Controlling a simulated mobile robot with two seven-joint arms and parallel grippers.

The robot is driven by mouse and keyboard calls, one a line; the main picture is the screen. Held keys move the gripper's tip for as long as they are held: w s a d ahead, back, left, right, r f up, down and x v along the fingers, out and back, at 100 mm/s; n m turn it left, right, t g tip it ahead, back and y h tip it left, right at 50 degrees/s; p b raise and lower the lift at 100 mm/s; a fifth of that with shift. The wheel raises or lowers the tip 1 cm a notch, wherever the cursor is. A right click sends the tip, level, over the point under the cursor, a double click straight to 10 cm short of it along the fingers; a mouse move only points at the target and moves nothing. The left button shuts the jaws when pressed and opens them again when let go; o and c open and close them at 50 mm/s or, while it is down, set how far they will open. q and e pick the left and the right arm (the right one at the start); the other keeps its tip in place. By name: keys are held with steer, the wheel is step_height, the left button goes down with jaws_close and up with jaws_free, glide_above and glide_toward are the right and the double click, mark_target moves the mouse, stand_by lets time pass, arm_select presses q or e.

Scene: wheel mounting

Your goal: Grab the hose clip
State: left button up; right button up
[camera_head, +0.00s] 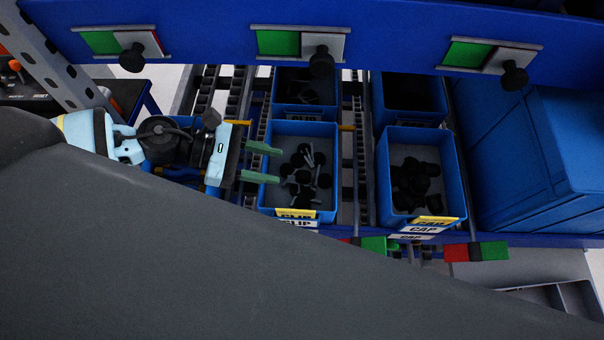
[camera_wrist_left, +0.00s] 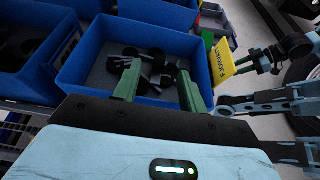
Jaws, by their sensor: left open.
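The hose clips (camera_head: 304,172) are dark pieces, some with pale shafts, lying in a loose heap in a blue bin (camera_head: 262,190) labelled CLIP (camera_head: 297,215). My left gripper (camera_head: 268,163) comes in from the left with its two green fingers apart and empty. The fingertips reach over the bin's left wall, to the left of the heap. In the left wrist view the open fingers (camera_wrist_left: 159,84) appear in front of a blue bin (camera_wrist_left: 85,70) with dark pieces (camera_wrist_left: 148,62) in it. The fingers partly cover these pieces.
A CAP bin (camera_head: 380,185) with dark caps (camera_head: 414,184) stands to the right. More bins (camera_head: 305,112) stand behind. A large blue box (camera_head: 545,150) is at the far right. A blue beam (camera_head: 390,40) with black knobs crosses above. My grey arm covers the lower left.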

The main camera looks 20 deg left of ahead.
mark_target(299, 173)
arm_select(q)
steer(key=p+x, duration=0.1)
steer(key=x, duration=0.2)
steer(key=shift+w+d+f, duration=0.1)
steer(key=shift+d+f, duration=0.15)
steer(key=shift+f, duration=0.05)
steer(key=shift+w+d+f, duration=0.15)
steer(key=shift+d+f, duration=0.2)
steer(key=shift+d, duration=0.2)
arm_select(e)
steer(key=shift+w+r, duration=0.55)
steer(key=shift+r, duration=0.3)
arm_select(q)
jaws_close()
arm_select(e)
steer(key=shift+d, duration=0.1)
